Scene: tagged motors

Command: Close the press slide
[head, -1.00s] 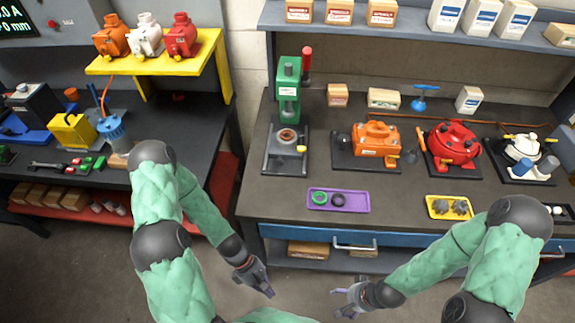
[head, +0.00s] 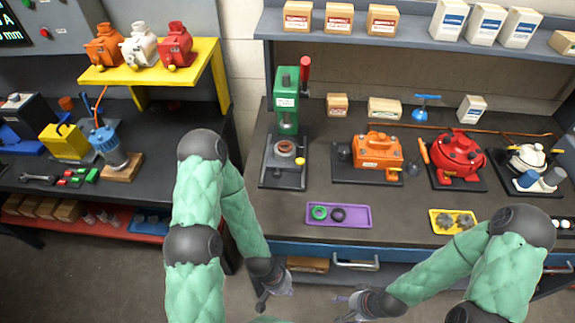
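The green press (head: 286,98) with a red handle (head: 305,68) stands at the left end of the right bench. Its grey slide plate (head: 284,172) with a round nest (head: 285,149) and a small yellow knob (head: 300,161) sits in front of the green column. The slide looks drawn out toward me. My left gripper (head: 273,299) is below the bench's front edge, empty and apart from the press; its fingers look spread. My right gripper (head: 342,304) is also low in front of the bench, empty, with its fingers apart.
A purple tray (head: 357,216) with a green and a dark ring lies in front of the press. Orange (head: 377,151), red (head: 458,156) and white (head: 527,157) motors stand to the right, with a yellow tray (head: 436,227) in front. A blue drawer (head: 400,254) runs under the bench edge.

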